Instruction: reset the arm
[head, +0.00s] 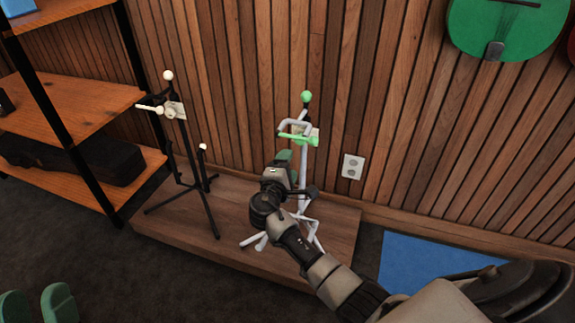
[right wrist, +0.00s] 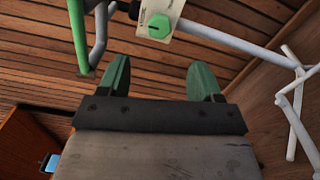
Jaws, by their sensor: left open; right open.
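My right arm reaches in from the lower right of the head view. Its gripper (head: 288,160) is close to the white stand (head: 304,180) with green parts, and overlaps it in the picture. In the right wrist view the right gripper (right wrist: 162,78) has its two green fingers apart with nothing between them. The stand's green-tipped yoke (right wrist: 76,35) is just beyond the left finger; I cannot tell if they touch. My left gripper (head: 37,300) shows only as two separated green fingers at the bottom left of the head view, empty.
Both stands, the white one and a black one (head: 185,150), are on a low wooden platform (head: 200,235) against the slatted wall. Shelves (head: 75,107) hold a black case (head: 75,158) at left. A green ukulele body (head: 510,25) hangs upper right. A blue mat (head: 425,262) lies on the floor.

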